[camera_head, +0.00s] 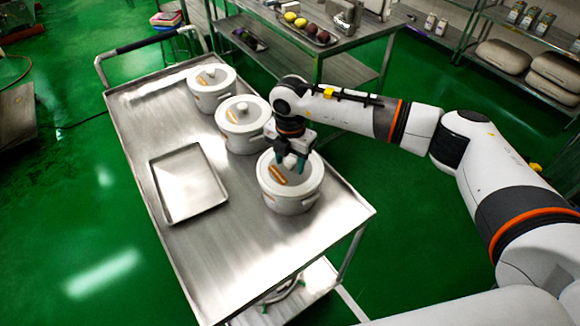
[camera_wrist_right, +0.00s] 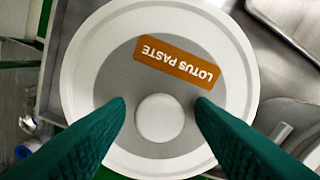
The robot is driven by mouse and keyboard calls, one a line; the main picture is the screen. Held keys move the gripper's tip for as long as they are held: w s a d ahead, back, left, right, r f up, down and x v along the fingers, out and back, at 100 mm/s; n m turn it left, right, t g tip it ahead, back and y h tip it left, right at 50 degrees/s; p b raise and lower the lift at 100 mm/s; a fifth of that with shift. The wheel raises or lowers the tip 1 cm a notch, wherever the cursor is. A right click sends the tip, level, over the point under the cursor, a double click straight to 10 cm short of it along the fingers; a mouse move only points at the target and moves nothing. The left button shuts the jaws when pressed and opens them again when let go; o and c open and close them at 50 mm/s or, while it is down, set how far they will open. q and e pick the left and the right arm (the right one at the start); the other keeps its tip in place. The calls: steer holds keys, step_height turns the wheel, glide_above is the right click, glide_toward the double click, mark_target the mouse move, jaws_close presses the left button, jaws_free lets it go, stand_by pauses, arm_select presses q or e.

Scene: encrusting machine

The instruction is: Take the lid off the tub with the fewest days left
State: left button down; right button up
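Three white lidded tubs stand in a row on a steel cart: a far tub (camera_head: 211,98), a middle tub (camera_head: 238,138) and a near tub (camera_head: 290,203). Each lid has an orange label; I can read no days left on any. My right gripper (camera_head: 290,163) points down over the near tub. In the right wrist view, its green fingers (camera_wrist_right: 157,108) are apart on either side of the round white lid knob (camera_wrist_right: 160,118). The near lid's label (camera_wrist_right: 177,60) reads "LOTUS PASTE", upside down. I cannot tell whether the fingers touch the knob. My left gripper is out of view.
An empty steel tray (camera_head: 188,183) lies on the cart (camera_head: 255,270) left of the tubs. The cart's near end is clear. Behind it stands a steel table (camera_head: 262,30) with a tray of fruit-like items (camera_head: 311,29). Shelves (camera_head: 520,25) stand at the back right.

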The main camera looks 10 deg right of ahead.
steer(key=c, duration=0.9)
steer(key=shift+r, duration=0.15)
